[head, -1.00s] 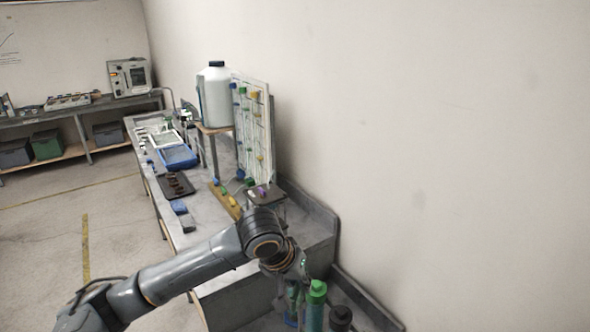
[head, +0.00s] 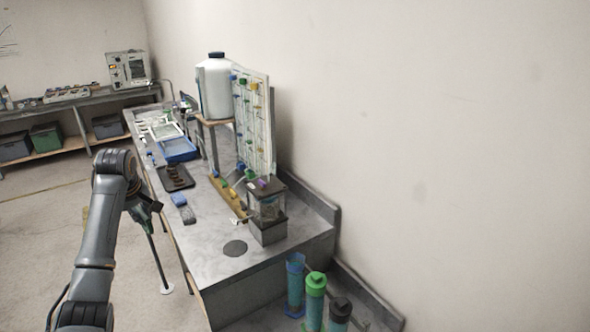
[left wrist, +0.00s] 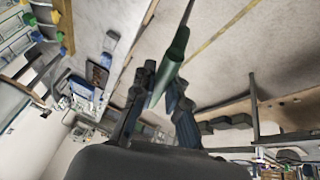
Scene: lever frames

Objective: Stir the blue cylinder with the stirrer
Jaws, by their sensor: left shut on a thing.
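The blue cylinder (head: 295,284) stands upright on the near lower bench, without a cap and open at the top. My left gripper (head: 148,212) is well to the left of it, over the floor beside the bench. It is shut on the stirrer (head: 160,262), a thin dark rod with a white disc at its lower end, which hangs slightly tilted. In the left wrist view the stirrer's green handle (left wrist: 172,58) sits between the fingers of the left gripper (left wrist: 160,92). My right gripper is not in view.
A green-capped cylinder (head: 315,300) and a black-capped cylinder (head: 340,312) stand close to the blue one. The long bench (head: 205,260) holds a glass-sided box (head: 266,215), a white jug (head: 216,88) and a valve board (head: 254,120). Its near top is mostly clear.

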